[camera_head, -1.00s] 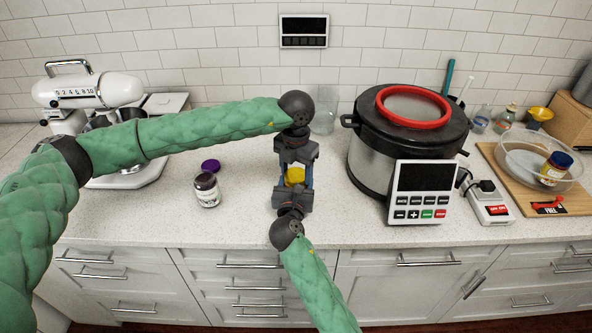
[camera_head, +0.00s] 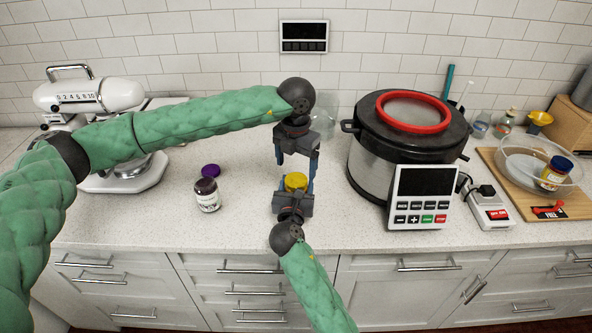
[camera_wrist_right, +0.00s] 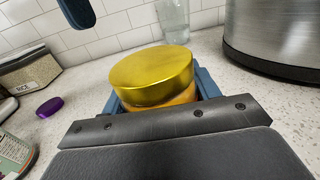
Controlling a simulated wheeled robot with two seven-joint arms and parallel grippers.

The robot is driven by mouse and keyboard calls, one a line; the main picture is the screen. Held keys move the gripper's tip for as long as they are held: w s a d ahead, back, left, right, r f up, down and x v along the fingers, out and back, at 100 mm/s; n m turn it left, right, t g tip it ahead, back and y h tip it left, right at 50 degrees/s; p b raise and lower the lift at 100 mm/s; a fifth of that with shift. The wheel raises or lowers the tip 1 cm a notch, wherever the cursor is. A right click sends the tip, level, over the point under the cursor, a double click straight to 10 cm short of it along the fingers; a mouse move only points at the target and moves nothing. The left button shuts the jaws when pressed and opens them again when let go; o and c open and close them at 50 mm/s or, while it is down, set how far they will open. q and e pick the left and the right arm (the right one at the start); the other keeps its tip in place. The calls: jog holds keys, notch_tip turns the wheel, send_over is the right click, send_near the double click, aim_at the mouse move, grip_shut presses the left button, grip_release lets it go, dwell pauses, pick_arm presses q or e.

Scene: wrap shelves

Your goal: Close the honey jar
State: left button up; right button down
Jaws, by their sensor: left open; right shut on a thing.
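The honey jar (camera_wrist_right: 182,99) is amber and stands between the fingers of my right gripper (camera_head: 295,190), which is shut on it. A gold-yellow lid (camera_wrist_right: 150,75) sits on top of the jar; it also shows in the head view (camera_head: 296,180). I cannot tell whether the lid is screwed tight. My left gripper (camera_head: 298,162) is open and empty, pointing down just above the lid, apart from it. One of its blue fingers shows at the top of the right wrist view (camera_wrist_right: 76,12). Most of the jar's body is hidden by my right gripper.
A large cooker (camera_head: 365,165) with a control panel (camera_head: 421,196) is close on the right. A clear glass (camera_wrist_right: 173,20) stands behind. The counter in front is clear.

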aim_at(296, 179)
pick_arm(q)
jog(key=shift+c, duration=0.3)
jog(key=shift+r+n, duration=1)
jog(key=shift+r, duration=0.8)
jog(key=shift+f, duration=0.15)
jog(key=shift+f, duration=3.85)
jog(key=c, duration=1)
jog(key=shift+m, duration=1.7)
